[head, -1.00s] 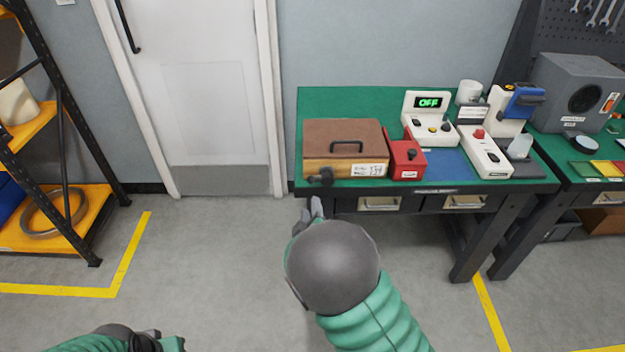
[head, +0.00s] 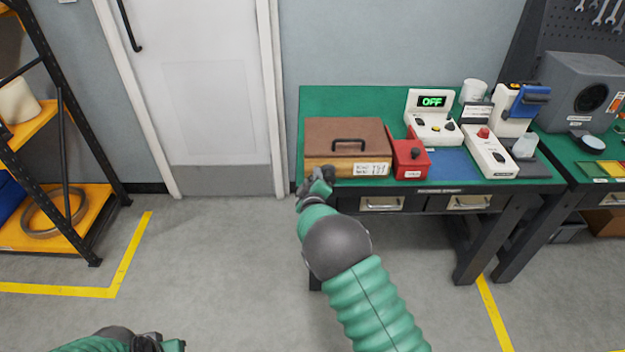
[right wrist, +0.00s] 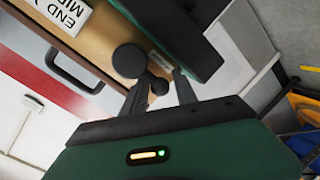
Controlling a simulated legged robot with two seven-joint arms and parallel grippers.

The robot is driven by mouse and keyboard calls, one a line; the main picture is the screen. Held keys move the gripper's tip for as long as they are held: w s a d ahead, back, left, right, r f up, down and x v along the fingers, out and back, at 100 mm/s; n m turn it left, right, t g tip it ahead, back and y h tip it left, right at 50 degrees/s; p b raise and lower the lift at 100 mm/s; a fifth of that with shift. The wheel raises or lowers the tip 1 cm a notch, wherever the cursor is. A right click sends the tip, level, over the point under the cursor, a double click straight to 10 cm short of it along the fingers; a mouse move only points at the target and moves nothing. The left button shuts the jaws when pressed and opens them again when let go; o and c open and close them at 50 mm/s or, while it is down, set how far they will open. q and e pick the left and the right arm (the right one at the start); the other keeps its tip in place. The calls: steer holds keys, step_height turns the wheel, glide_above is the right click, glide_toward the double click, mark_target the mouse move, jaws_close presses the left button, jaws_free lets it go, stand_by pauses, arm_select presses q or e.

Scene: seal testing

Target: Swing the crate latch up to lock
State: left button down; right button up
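The crate (head: 347,137) is a wooden box with a brown lid and a black handle, at the left end of the green bench. Its dark, round-knobbed latch (head: 327,173) is at the lower left of its front. My right gripper (head: 322,180) is at that corner and partly covers the latch. In the right wrist view, the big latch knob (right wrist: 129,61) shows just beyond my fingers (right wrist: 160,92), which stand apart. A smaller dark knob shows between them; I cannot tell whether they touch it. My left gripper (head: 158,343) is low at the left, partly cut off.
A red box (head: 409,158) stands close to the crate's right. A white unit reading OFF (head: 431,117) and other devices are further right. The bench's front edge and drawers (head: 381,203) are beside my right forearm.

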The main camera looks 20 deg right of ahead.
jaws_close()
